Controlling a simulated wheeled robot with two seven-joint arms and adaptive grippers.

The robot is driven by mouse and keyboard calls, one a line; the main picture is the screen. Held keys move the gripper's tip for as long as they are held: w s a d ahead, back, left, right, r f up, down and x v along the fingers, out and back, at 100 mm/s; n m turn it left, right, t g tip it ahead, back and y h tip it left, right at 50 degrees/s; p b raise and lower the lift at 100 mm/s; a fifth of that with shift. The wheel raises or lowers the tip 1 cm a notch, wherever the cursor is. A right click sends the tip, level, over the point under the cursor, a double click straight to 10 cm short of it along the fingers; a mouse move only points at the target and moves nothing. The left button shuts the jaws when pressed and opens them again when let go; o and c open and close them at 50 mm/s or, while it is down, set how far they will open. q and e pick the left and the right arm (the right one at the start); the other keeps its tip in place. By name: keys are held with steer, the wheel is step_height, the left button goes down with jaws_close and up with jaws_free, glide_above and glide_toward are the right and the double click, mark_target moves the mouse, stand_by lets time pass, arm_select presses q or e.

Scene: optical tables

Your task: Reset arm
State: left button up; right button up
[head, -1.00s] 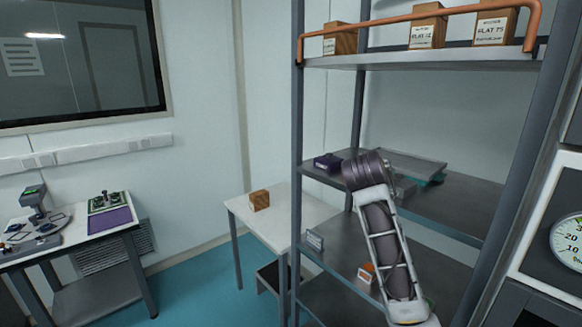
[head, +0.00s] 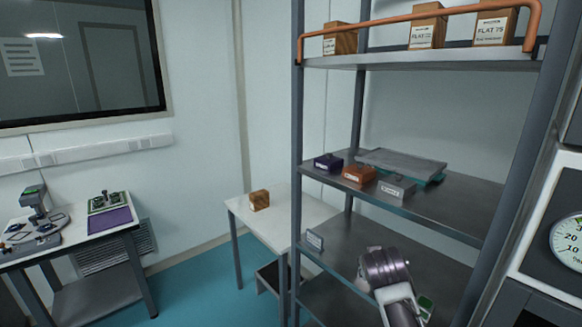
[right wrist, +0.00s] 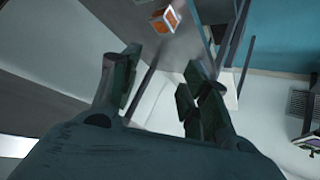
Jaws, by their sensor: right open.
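My right arm shows at the bottom right of the head view, in front of the lower shelves; its gripper is not visible there. In the right wrist view my right gripper (right wrist: 158,95) has its fingers spread apart with nothing between them. A small orange and white box (right wrist: 165,18) lies beyond the fingers, at the top of that view, apart from them. My left gripper is in neither view.
A metal shelf rack (head: 430,205) holds a purple box (head: 328,162), an orange-brown box (head: 359,175), a grey box (head: 396,187) and a grey tray (head: 402,163). Wooden blocks stand on the top shelf behind a copper rail (head: 420,18). A white table (head: 300,222) with a wooden block (head: 259,200) stands left.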

steer(key=s+f+n+g+y, duration=0.1)
steer(key=s+f+g, duration=0.1)
steer(key=s+f, duration=0.6)
steer(key=s+a+f+g+y, duration=0.15)
steer(key=s+f, duration=0.35)
steer(key=s, duration=0.6)
steer(key=s+f+n+g+y, duration=0.1)
steer(key=s+f+g, duration=0.1)
steer(key=s+f, duration=0.6)
steer(key=s+f+g+b, duration=0.1)
steer(key=s+f, duration=0.1)
steer(key=f, duration=1.5)
steer(key=s+f+g+b, duration=0.1)
steer(key=s+f, duration=0.2)
steer(key=f, duration=1.4)
steer(key=s+d+f+b, duration=0.1)
steer(key=s+d+f, duration=0.1)
steer(key=s+f, duration=0.8)
steer(key=s+d+f+b, duration=0.1)
steer(key=s+d+f, duration=0.1)
steer(key=s+f, duration=0.9)
steer(key=shift+s+d+n+g, duration=0.15)
steer(key=shift+s+n+g, duration=0.15)
steer(key=shift+g, duration=0.05)
